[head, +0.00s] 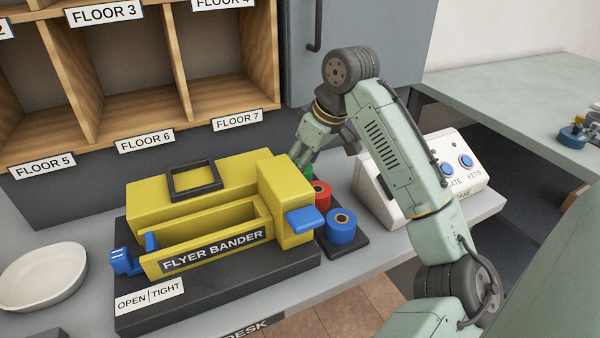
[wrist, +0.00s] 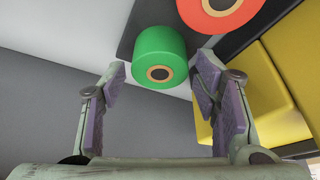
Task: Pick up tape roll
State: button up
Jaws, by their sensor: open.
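Three tape rolls stand in a row on a dark base beside the yellow flyer bander. The blue roll (head: 341,234) is nearest in the head view, the red roll (head: 322,195) is behind it, and the green roll (head: 308,173) is mostly hidden by my gripper (head: 303,160). In the wrist view my gripper (wrist: 161,72) is open, with the green roll (wrist: 160,55) showing between and just past the fingertips. I cannot tell whether the fingers touch it. The red roll (wrist: 218,8) is at the top right of that view.
The yellow flyer bander (head: 280,185) stands close to the left of the rolls; its yellow side (wrist: 270,95) is near the right finger. A white button box (head: 400,205) is at the right. Wooden mail slots (head: 130,110) rise behind. A white dish (head: 42,290) lies far left.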

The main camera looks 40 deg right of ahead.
jog(key=shift+x, duration=1.2)
jog(key=shift+c, duration=0.6)
jog(key=c, duration=0.8)
